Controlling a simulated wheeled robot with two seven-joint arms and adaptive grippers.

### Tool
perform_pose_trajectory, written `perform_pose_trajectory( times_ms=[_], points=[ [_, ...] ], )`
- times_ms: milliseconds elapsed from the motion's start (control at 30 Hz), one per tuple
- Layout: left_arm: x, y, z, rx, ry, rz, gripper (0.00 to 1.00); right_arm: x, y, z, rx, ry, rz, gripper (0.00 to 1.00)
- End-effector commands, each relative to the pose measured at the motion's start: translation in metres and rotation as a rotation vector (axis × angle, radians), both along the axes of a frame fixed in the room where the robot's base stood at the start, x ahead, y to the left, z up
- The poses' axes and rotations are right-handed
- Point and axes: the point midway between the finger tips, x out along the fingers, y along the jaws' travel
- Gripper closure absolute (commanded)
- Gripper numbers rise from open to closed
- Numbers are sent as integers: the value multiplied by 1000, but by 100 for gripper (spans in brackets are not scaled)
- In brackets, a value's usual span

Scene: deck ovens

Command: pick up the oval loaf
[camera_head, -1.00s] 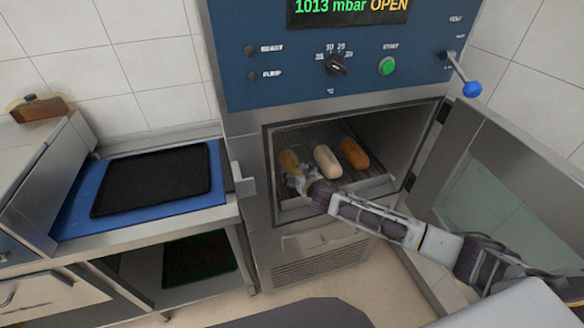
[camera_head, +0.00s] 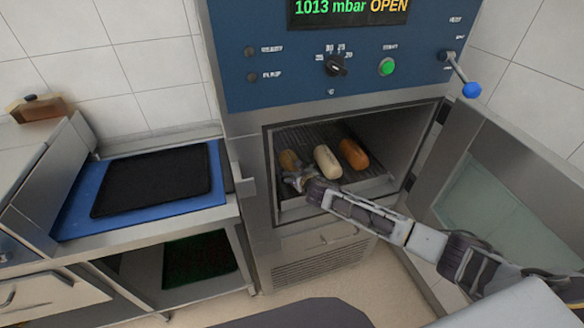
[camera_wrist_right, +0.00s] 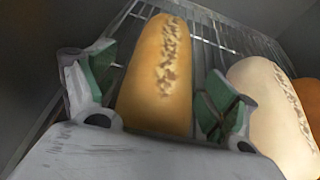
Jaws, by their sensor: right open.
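Three loaves lie side by side on a wire rack in the open chamber. The left one is a golden, oval loaf (camera_head: 288,158) with a seeded strip along its top. In the right wrist view this loaf (camera_wrist_right: 161,75) lies between the two fingers of my right gripper (camera_wrist_right: 158,100). The fingers are open, with a gap visible on the right side; contact on the left is unclear. In the head view my right gripper (camera_head: 299,180) is at the loaf's near end and hides part of it. My left gripper is not in view.
A pale loaf (camera_head: 327,162) lies close to the right of my gripper, with a brown loaf (camera_head: 354,154) beyond it. The chamber walls and open door (camera_head: 510,200) bound the space. A black tray (camera_head: 152,181) lies on a blue mat (camera_head: 75,205) at left.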

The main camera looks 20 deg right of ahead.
Motion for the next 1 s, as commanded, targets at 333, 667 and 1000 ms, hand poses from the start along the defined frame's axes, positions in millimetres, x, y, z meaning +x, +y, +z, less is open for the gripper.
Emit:
perform_pose_trajectory(
  times_ms=[333,667,1000],
  points=[
    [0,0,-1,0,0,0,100,19,2,-8,1,-1,0,14],
    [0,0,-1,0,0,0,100,20,2,-8,0,-1,0,14],
    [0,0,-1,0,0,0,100,20,1,-8,0,0,0,31]
  ],
)
